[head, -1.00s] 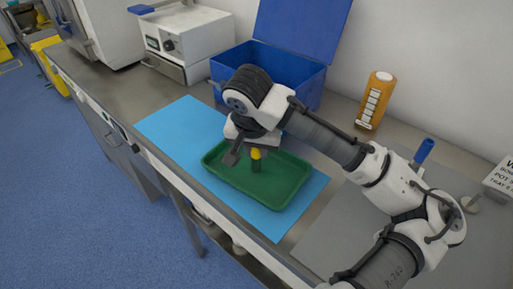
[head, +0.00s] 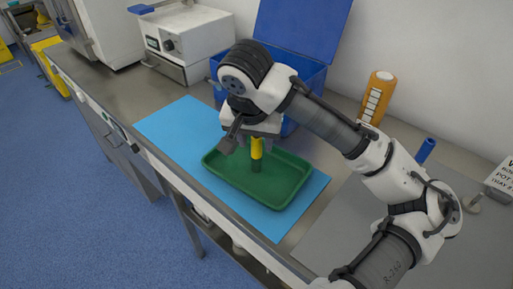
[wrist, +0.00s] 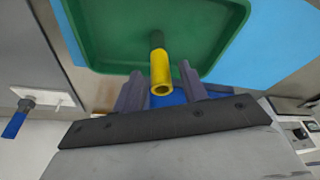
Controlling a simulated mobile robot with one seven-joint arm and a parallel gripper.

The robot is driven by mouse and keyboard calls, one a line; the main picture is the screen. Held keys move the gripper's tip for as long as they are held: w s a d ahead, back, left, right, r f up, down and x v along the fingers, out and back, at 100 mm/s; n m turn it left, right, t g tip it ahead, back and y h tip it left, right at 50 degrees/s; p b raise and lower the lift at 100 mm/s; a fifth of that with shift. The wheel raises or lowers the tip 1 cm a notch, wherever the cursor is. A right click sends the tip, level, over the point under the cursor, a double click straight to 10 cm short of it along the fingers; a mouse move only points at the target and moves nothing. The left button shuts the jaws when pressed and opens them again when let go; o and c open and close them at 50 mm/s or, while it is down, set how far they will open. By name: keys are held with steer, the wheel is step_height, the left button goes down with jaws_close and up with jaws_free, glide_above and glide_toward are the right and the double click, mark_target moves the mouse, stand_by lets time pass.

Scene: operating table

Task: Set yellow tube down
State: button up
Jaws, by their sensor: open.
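The yellow tube (head: 256,148) stands upright in the green tray (head: 297,180), with a dark green lower part beneath the yellow. In the wrist view the yellow tube (wrist: 160,72) points its open end towards the camera, and its dark base is against the tray floor. My gripper (head: 256,142) is above the tray, around the tube's upper end. In the wrist view the fingers of my gripper (wrist: 161,88) are open on either side of the tube, with gaps visible.
The tray lies on a light blue sheet (head: 172,127) on the metal counter. A blue open bin (head: 307,83) and an orange bottle (head: 376,98) stand behind. A blue upright object (head: 425,151) is at right, near the grey mat (head: 345,225). A white device (head: 190,40) stands back left.

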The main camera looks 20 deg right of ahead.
steer(key=v, duration=0.7)
steer(key=shift+r, duration=0.35)
steer(key=shift+s, duration=0.1)
